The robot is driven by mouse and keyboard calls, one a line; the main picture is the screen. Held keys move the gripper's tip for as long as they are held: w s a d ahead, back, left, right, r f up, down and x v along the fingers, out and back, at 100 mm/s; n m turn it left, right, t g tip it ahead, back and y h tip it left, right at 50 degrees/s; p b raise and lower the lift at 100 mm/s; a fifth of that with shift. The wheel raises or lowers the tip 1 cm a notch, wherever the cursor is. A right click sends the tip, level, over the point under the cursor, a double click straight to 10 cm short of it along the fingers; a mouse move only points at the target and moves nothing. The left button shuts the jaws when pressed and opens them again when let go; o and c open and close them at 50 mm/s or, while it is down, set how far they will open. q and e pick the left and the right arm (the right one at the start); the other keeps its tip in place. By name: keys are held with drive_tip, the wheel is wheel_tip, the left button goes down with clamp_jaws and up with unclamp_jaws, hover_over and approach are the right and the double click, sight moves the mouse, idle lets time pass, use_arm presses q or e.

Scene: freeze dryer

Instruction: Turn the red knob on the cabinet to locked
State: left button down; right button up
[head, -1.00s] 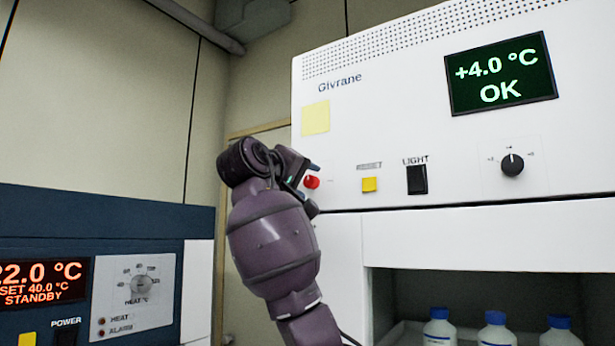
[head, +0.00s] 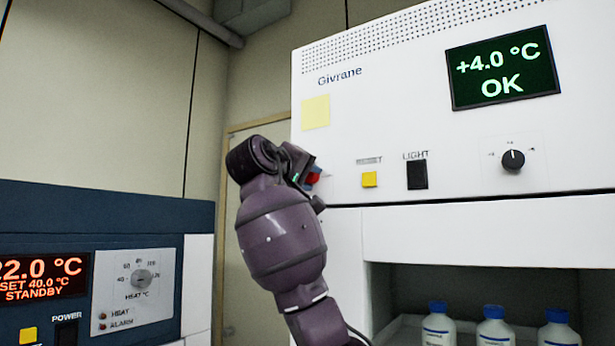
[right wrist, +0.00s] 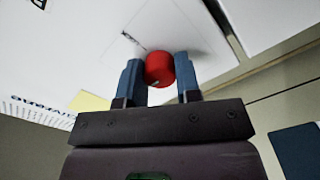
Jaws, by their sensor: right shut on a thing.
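The red knob (head: 313,178) sits on the left part of the white cabinet's front panel (head: 400,130), below a yellow note. In the head view it is partly hidden by my right gripper (head: 312,186). In the right wrist view the red knob (right wrist: 159,69) lies between the two blue fingers of my right gripper (right wrist: 160,80), which is shut on it. The marks around the knob are too small and covered to read. My left gripper is not in view.
On the panel to the right are a yellow button (head: 369,180), a black light switch (head: 417,175), a black dial (head: 513,160) and a display (head: 503,68) reading +4.0 °C OK. Bottles (head: 495,328) stand in the opening below. A blue unit (head: 90,225) stands at left.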

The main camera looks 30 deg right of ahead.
use_arm(q)
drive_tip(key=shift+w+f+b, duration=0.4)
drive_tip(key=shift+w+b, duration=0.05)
drive_tip(key=shift+b, duration=0.6)
use_arm(e)
drive_tip(key=shift+m, duration=9)
drive_tip(key=o, duration=0.9)
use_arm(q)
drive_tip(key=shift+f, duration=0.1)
use_arm(e)
drive_tip(key=shift+a, duration=0.1)
use_arm(q)
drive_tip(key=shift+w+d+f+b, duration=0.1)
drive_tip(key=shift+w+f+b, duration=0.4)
drive_tip(key=shift+b, duration=0.65)
use_arm(e)
drive_tip(key=shift+v, duration=5.4)
